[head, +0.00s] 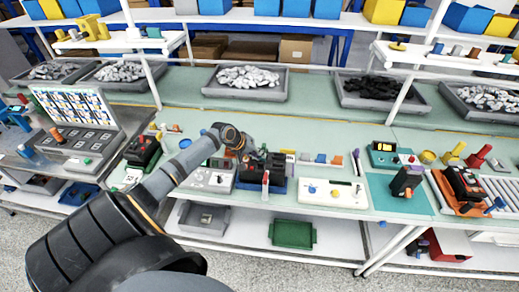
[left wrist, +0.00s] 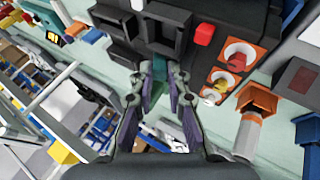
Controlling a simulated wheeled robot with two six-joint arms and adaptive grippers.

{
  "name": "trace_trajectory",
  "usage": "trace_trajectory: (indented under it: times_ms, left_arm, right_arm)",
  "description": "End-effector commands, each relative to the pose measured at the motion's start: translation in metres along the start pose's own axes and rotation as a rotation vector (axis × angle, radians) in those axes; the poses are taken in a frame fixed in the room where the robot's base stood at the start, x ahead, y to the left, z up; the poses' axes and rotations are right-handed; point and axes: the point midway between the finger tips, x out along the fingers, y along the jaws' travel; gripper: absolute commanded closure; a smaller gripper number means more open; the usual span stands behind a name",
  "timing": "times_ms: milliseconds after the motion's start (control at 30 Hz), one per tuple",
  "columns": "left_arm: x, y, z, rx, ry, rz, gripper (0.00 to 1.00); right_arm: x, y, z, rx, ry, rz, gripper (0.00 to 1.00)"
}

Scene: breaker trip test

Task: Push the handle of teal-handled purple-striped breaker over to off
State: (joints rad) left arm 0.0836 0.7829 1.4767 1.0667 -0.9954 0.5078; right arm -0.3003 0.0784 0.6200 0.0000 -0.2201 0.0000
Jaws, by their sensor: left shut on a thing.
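The dark breaker unit (head: 283,168) stands on the bench near the middle of the head view. In the left wrist view its black housing (left wrist: 170,14) with square recesses fills the top. My left gripper (head: 256,158) reaches it from the left. In the left wrist view the fingers of my left gripper (left wrist: 167,72) are closed around a narrow teal handle (left wrist: 160,72) at the near edge of the housing. The fingers hide much of the handle. I cannot make out the purple stripe or which way the handle is tilted. My right gripper is not in view.
A white panel (head: 335,192) lies to the right of the breaker unit, and a teal mat (head: 385,203) is farther right.

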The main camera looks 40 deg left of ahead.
Motion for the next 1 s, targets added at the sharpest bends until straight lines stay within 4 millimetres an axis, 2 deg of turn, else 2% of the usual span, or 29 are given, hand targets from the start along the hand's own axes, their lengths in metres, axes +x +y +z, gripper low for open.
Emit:
trace_trajectory:
  times_ms: [400,433,500,833,1000]
  left_arm:
    - [0.001,-0.001,0.001,-0.003,-0.001,0.007,1.0]
    - [0.001,-0.001,0.001,-0.003,-0.001,0.006,0.84]
    - [0.001,-0.001,0.001,-0.003,-0.001,0.006,0.75]
    - [-0.002,-0.001,0.0,-0.002,0.0,0.005,0.75]
    - [-0.026,-0.003,0.0,0.005,-0.001,-0.001,0.75]
  right_arm:
    - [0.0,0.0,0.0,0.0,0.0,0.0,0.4]
    - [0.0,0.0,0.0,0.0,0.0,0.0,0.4]
    - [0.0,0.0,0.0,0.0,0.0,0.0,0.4]
    - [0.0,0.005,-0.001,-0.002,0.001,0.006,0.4]
    - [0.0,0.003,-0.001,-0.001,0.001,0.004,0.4]
